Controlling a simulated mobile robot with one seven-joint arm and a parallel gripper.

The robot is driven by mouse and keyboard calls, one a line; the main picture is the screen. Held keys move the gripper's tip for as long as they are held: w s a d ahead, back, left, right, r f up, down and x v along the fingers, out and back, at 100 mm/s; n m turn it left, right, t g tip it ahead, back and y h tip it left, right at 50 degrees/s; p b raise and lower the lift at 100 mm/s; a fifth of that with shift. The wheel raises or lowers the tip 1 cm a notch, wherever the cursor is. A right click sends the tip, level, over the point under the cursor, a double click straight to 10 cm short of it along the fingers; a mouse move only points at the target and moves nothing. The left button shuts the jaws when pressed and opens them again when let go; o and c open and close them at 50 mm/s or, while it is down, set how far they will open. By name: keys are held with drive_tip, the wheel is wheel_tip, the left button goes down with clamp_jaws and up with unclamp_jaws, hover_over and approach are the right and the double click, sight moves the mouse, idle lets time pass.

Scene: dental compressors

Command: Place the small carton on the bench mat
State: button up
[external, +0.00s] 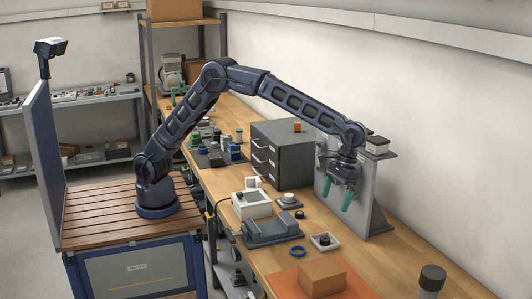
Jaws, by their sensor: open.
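A brown cardboard carton (322,278) sits upright near the front end of the wooden bench. It appears to rest on the orange-red mat (285,284), which shows to its left and around it; the lower picture edge cuts off part of the mat. My gripper (336,184), with green fingers pointing down, is open and empty. It hangs above the bench, beyond and well above the carton, in front of a grey upright panel. It is apart from the carton.
A grey drawer cabinet (283,158), a grey device (271,231), a small white tray (325,241) and a dark cylinder (432,277) occupy the bench.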

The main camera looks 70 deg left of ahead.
drive_tip(key=a+r+t, duration=0.1)
drive_tip(key=a+r, duration=0.4)
drive_tip(key=a, duration=0.4)
drive_tip(key=w+a+r+t+h, duration=0.1)
drive_tip(key=a+r, duration=0.3)
drive_tip(key=a, duration=0.6)
drive_tip(key=a+r+t, duration=0.1)
drive_tip(key=a+r, duration=0.4)
drive_tip(key=a, duration=0.4)
drive_tip(key=s+a+r+t, duration=0.15)
drive_tip(key=s+a, duration=0.25)
drive_tip(key=a, duration=0.5)
drive_tip(key=s+a+r, duration=0.2)
drive_tip(key=s+a, duration=0.2)
drive_tip(key=a, duration=0.5)
drive_tip(key=s+a+f+t+y, duration=0.1)
drive_tip(key=s+a+f, duration=0.2)
drive_tip(key=s+a, duration=0.6)
drive_tip(key=s+a+f+t, duration=0.2)
drive_tip(key=s+a+f, duration=0.2)
drive_tip(key=s+a, duration=0.4)
drive_tip(key=shift+s+a+y, duration=0.4)
drive_tip(key=shift+s, duration=0.8)
